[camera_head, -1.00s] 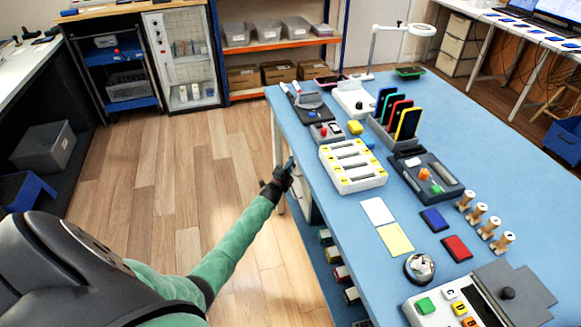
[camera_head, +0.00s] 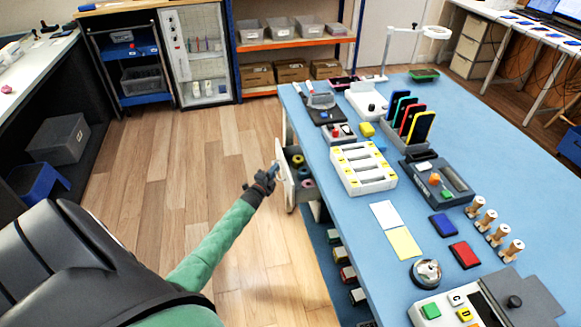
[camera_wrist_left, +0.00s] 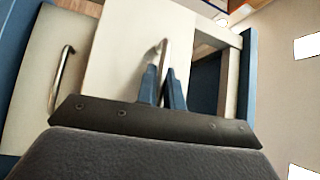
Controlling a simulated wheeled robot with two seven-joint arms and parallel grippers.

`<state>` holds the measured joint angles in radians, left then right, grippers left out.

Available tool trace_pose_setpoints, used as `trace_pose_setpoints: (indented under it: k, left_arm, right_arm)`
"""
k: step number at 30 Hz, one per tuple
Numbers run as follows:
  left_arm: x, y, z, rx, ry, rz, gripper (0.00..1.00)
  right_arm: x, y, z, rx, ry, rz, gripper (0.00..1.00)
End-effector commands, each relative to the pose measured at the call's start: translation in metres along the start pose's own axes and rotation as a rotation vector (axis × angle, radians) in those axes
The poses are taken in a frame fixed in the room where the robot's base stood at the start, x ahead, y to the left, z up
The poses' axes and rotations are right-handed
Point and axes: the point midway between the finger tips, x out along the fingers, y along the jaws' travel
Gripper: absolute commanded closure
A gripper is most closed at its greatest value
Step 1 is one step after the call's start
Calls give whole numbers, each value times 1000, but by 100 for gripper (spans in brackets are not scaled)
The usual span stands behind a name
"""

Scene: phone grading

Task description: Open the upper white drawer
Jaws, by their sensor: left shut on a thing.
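The upper white drawer (camera_head: 286,187) stands pulled out from under the left side of the blue table. Its white front is toward the left, and several small coloured items (camera_head: 303,170) show inside it. My left gripper (camera_head: 275,168) is at the outer face of this front. In the left wrist view the drawer front (camera_wrist_left: 118,50) is close, and the blue fingers (camera_wrist_left: 163,88) are shut on its metal handle. Another pale drawer front with a bar handle (camera_wrist_left: 62,78) sits beside it, further back. My right gripper is not in view.
The blue table (camera_head: 480,120) carries a white battery tray (camera_head: 362,182), phones in a rack (camera_head: 408,118) and several stamps. Coloured items sit on a shelf below the drawers. The wooden floor (camera_head: 170,150) left of the drawer is clear.

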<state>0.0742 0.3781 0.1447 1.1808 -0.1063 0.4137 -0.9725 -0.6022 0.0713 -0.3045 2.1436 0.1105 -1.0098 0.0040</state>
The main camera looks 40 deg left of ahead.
Motion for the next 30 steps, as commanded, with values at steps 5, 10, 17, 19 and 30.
trace_pose_setpoints:
  k: [5, 10, 17, 19, 30]
  left_arm:
    - [-35, -8, 35, 3, -1, 4, 100]
    - [-61, -15, 60, 1, 0, 2, 100]
    - [-85, -21, 84, 1, 0, 2, 100]
    - [-90, -22, 89, 0, 0, 2, 100]
    - [-96, -24, 96, 0, -1, 1, 100]
  right_arm:
    - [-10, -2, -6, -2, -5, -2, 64]
    - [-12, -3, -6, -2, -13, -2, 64]
    - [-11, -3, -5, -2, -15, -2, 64]
    - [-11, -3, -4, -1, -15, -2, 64]
    - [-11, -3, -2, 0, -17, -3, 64]
